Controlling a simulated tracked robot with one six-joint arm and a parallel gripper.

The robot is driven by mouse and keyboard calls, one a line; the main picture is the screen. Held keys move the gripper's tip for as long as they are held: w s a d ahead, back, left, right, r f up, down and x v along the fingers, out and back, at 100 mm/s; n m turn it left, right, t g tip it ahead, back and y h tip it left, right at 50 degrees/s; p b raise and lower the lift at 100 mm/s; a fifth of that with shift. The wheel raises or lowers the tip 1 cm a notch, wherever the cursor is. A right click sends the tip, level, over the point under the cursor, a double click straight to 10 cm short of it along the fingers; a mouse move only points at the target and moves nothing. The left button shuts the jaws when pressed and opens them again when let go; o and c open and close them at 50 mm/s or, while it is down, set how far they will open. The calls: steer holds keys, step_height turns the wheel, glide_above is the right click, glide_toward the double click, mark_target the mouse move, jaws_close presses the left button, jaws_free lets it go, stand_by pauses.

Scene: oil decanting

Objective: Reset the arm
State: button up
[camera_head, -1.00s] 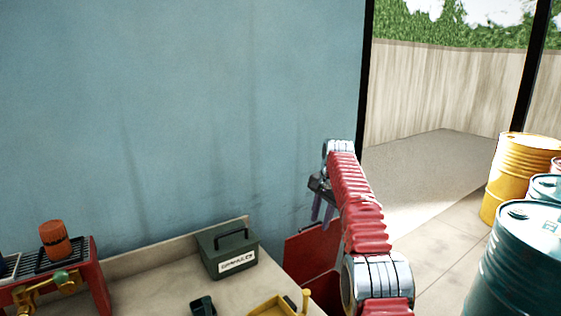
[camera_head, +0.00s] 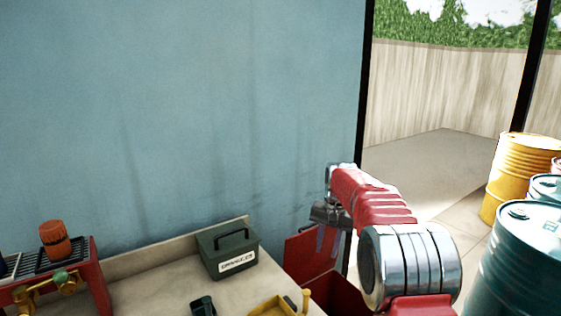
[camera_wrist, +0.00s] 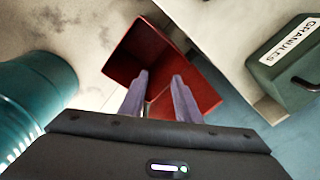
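My gripper (camera_head: 327,238) hangs below the end of my red arm in the head view, in front of the red bin (camera_head: 302,256). In the wrist view, the two grey-purple fingers of my gripper (camera_wrist: 160,75) stand apart with nothing between them. They point over the open red bin (camera_wrist: 134,52), whose inside shows partly behind them. In the head view, my arm hides part of the bin.
A workbench (camera_head: 150,290) carries a dark green granules box (camera_head: 228,250), a yellow tray (camera_head: 270,307) and a red rack (camera_head: 85,275) with an orange canister (camera_head: 54,239). Yellow (camera_head: 518,170) and teal (camera_head: 518,265) drums stand at the right. Floor behind my arm is clear.

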steer(key=s+r+n+t, duration=0.2)
steer(key=s+r, duration=0.2)
steer(key=s, duration=1.8)
steer(key=s+d+r+n+t, duration=0.1)
steer(key=s+r, duration=0.3)
steer(key=s, duration=1.7)
steer(key=shift+s+d+r+n+t+h, duration=0.15)
steer(key=shift+s+r+n+t+h, duration=0.15)
steer(key=shift+n+t, duration=0.5)
